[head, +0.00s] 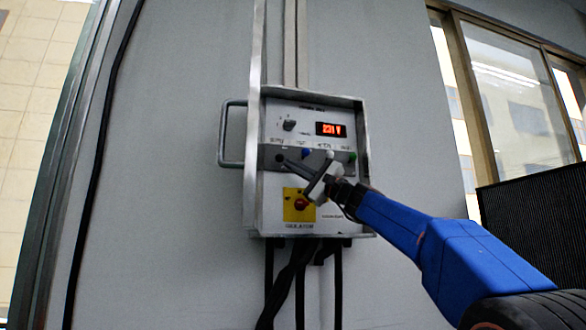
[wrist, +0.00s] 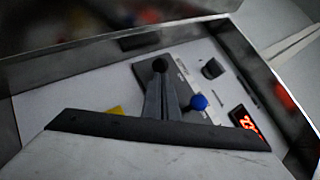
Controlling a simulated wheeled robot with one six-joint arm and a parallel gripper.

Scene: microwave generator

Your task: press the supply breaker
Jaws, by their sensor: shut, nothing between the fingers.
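The control box (head: 352,190) hangs on the wall with its front facing me. A grey strip across its middle carries a row of small buttons under blurred labels. A black button (wrist: 159,65), at one end of the strip and likely the supply breaker, shows right at my gripper's fingertips in the wrist view. My gripper (head: 284,160) is shut and empty, its tips at the left end of the strip in the head view; it also shows in the wrist view (wrist: 160,82). I cannot tell whether the tips touch the black button; they hide it in the head view.
A blue button (wrist: 198,102) sits beside the fingers, and a green one (head: 352,156) is at the strip's right end. Above are a dark knob (head: 289,125) and a red display (head: 330,129) reading about 231 V. Below is a red-and-yellow isolator (head: 299,204). The box's raised rim surrounds the panel.

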